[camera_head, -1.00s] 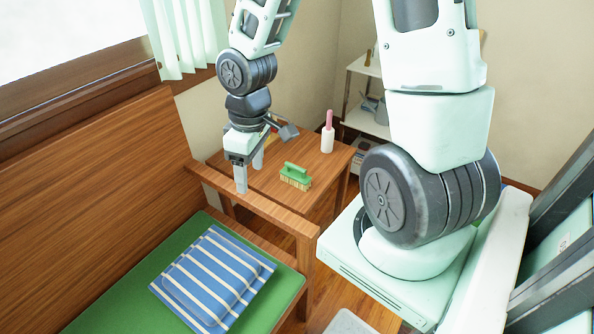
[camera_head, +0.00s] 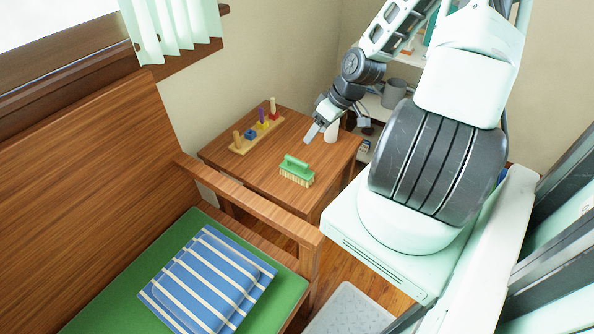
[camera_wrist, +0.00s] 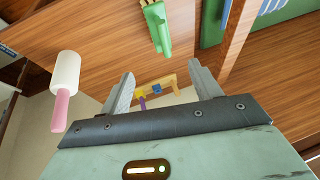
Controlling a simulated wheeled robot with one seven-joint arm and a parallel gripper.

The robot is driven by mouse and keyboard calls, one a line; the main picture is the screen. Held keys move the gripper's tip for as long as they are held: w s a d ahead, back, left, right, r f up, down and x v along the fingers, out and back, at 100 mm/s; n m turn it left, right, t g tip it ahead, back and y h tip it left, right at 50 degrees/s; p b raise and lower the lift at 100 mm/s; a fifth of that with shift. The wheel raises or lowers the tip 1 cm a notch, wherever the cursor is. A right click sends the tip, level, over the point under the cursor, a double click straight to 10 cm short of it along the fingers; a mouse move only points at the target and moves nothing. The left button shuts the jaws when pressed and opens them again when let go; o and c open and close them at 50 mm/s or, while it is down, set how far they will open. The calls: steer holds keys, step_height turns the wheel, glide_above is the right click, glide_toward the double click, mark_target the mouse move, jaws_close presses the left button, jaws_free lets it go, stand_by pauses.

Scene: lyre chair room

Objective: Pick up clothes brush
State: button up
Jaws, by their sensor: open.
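The clothes brush (camera_head: 297,171) has a green back and handle and pale bristles. It stands bristles down on the small wooden table (camera_head: 262,183), close to its front edge. In the wrist view the brush (camera_wrist: 158,28) is at the top, beyond my fingertips and apart from them. My gripper (camera_head: 321,132) is above the back right part of the table, behind and to the right of the brush. In the wrist view my gripper (camera_wrist: 158,82) has its two grey fingers spread with nothing between them.
A wooden peg toy (camera_head: 256,132) stands at the table's back left. A white roller with a pink handle (camera_wrist: 63,90) is beside my gripper. A wooden bench with an armrest (camera_head: 250,200) borders the table. A striped folded cloth (camera_head: 208,280) lies on its green seat. Shelves stand behind.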

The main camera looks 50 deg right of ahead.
mark_target(295, 167)
steer(key=b+x, duration=0.1)
steer(key=x, duration=1.4)
steer(key=shift+a+f+b, duration=0.2)
steer(key=shift+f+b, duration=0.05)
steer(key=shift+b, duration=0.15)
steer(key=shift+c, duration=0.3)
steer(key=c, duration=1.1)
steer(key=shift+c, duration=0.2)
